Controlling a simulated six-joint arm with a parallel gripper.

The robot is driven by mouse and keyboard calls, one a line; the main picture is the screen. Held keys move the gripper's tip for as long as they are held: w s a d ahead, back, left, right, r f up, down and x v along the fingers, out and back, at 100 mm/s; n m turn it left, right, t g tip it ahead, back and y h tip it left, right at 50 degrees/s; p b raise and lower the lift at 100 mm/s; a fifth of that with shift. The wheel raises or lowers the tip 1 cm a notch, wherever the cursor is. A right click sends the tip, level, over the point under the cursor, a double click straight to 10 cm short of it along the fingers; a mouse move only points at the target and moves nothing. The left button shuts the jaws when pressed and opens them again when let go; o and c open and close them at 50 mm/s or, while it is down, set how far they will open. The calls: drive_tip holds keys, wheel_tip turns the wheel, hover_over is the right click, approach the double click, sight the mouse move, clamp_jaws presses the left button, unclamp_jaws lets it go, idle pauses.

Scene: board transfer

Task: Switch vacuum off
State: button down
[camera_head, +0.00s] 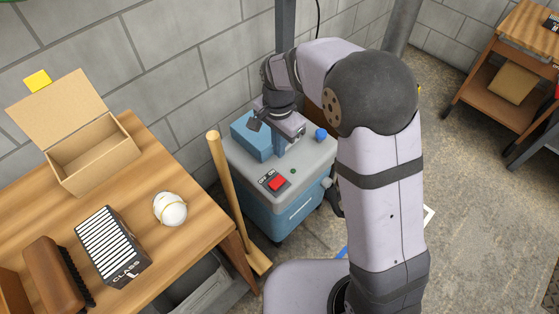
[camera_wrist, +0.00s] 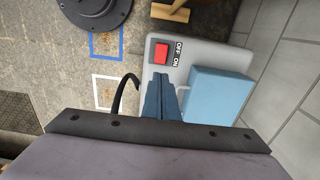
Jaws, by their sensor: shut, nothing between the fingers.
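The vacuum (camera_head: 310,165) is a blue cabinet with a grey top, standing on the floor beside the workbench. Its red switch (camera_head: 277,184), with OFF and ON printed beside it, sits on a dark plate near the front edge of the top. The switch also shows in the wrist view (camera_wrist: 161,54), just beyond my fingertips. I cannot tell which way the switch is tipped. My gripper (camera_wrist: 161,80) is shut and empty, with its blue fingers together over the vacuum's top. In the head view my gripper (camera_head: 279,150) is behind the switch, apart from it.
A blue box (camera_head: 248,140) rises from the vacuum's top beside my gripper. A wooden-handled tool (camera_head: 222,175) leans between the vacuum and the workbench (camera_head: 200,235). The bench holds an open carton (camera_head: 95,155), a white mask (camera_head: 169,209) and a filter box (camera_head: 112,246).

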sight(281, 180)
wheel_tip(281, 180, down, 14)
drive_tip(key=shift+d+r+b, duration=0.1)
drive_tip(key=shift+r+b, duration=0.05)
drive_tip(key=shift+b, duration=0.2)
idle(0.5)
drive_tip(key=shift+d+f, duration=0.1)
drive_tip(key=shift+f, duration=0.15)
drive_tip(key=shift+s, duration=0.1)
drive_tip(key=shift+s+a+p, duration=0.35)
drive_tip(key=shift+s+a, duration=0.2)
drive_tip(key=shift+a, duration=0.05)
